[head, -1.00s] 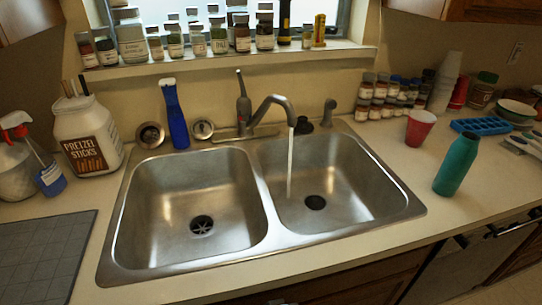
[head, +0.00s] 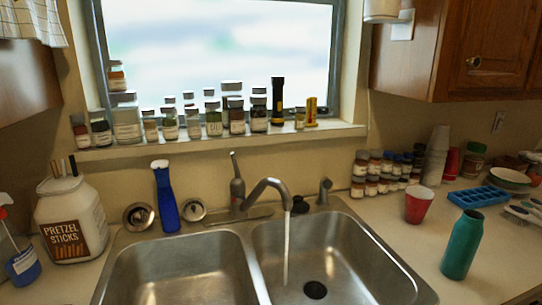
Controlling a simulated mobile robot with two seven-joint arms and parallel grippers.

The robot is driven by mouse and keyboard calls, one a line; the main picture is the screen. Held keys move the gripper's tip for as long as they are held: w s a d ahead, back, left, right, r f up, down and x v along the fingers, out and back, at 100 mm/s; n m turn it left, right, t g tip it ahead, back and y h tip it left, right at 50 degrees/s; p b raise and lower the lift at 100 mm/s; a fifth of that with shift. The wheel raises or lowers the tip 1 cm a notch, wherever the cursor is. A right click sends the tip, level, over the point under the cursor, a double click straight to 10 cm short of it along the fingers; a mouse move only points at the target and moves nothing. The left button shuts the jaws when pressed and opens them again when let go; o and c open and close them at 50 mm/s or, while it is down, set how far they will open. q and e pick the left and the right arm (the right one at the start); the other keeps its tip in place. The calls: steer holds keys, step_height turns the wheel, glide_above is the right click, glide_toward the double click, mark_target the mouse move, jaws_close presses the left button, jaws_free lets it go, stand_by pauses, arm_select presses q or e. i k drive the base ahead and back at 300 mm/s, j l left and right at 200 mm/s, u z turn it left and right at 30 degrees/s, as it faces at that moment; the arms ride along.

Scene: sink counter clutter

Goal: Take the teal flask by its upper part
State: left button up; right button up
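The teal flask (head: 462,245) stands upright on the counter to the right of the sink, in the lower right of the head view. Its upper part (head: 471,219) is unobstructed, with a dark opening or top at the rim. Nothing touches the flask. Neither of my grippers shows in the head view.
A red cup (head: 418,206) and a blue ice tray (head: 479,197) stand behind the flask. The double sink (head: 180,271) with a running faucet (head: 270,187) lies to its left. Spice jars (head: 375,180) and stacked cups (head: 436,155) line the back wall.

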mark_target(466, 233)
steer(key=z, duration=1.3)
steer(key=i+l, duration=0.15)
steer(key=l, duration=0.25)
steer(key=i+l, duration=0.15)
steer(key=l, duration=0.2)
steer(key=i+l, duration=0.15)
steer(key=l, duration=0.25)
steer(key=l+u, duration=0.15)
steer(key=u, duration=1.5)
steer(key=i+l, duration=0.25)
steer(key=i, duration=0.15)
